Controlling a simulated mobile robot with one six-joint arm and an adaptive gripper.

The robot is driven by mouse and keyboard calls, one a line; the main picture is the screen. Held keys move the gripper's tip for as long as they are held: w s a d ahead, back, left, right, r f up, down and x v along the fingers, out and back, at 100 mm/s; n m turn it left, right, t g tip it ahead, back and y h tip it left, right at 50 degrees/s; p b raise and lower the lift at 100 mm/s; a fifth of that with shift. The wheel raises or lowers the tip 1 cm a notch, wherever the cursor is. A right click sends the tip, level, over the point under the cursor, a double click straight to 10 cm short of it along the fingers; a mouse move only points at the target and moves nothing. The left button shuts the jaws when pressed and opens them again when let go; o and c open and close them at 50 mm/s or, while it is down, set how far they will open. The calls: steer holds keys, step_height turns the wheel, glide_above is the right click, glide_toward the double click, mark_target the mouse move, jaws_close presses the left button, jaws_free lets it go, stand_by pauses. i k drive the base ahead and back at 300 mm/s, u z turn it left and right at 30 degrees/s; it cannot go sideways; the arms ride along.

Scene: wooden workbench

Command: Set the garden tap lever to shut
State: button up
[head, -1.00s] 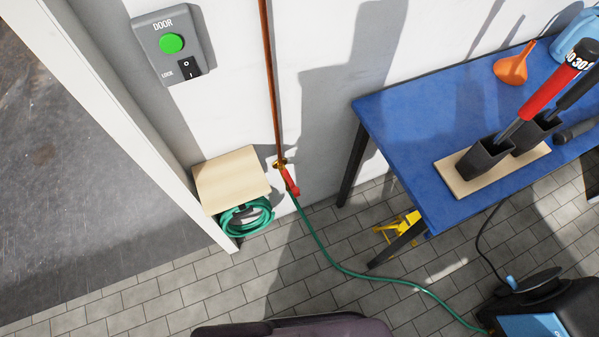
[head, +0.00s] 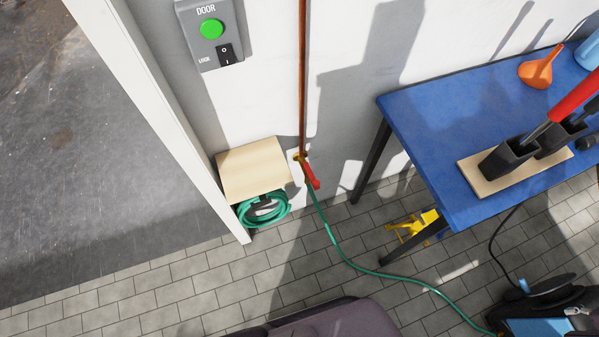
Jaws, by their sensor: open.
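The garden tap (head: 300,157) is small and brass, low on the white wall at the foot of a copper pipe (head: 303,80). Its red lever (head: 312,176) slants down and to the right from the tap, close to the top of the green hose (head: 335,245). The hose runs down from the tap and across the floor. My gripper is not in view, and nothing touches the lever.
A wooden shelf (head: 250,166) with a coiled green hose (head: 262,211) under it stands left of the tap. A blue table (head: 430,130) stands to the right, with a yellow object (head: 412,225) beneath. A door switch box (head: 211,38) is above. Paved floor (head: 300,265) is open in front.

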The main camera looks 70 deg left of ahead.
mark_target(316, 182)
steer(key=u, duration=0.1)
steer(key=k, duration=0.15)
steer(key=u, duration=2.55)
steer(key=k, duration=0.55)
steer(key=z, duration=0.2)
steer(key=i, duration=0.3)
steer(key=u, duration=0.05)
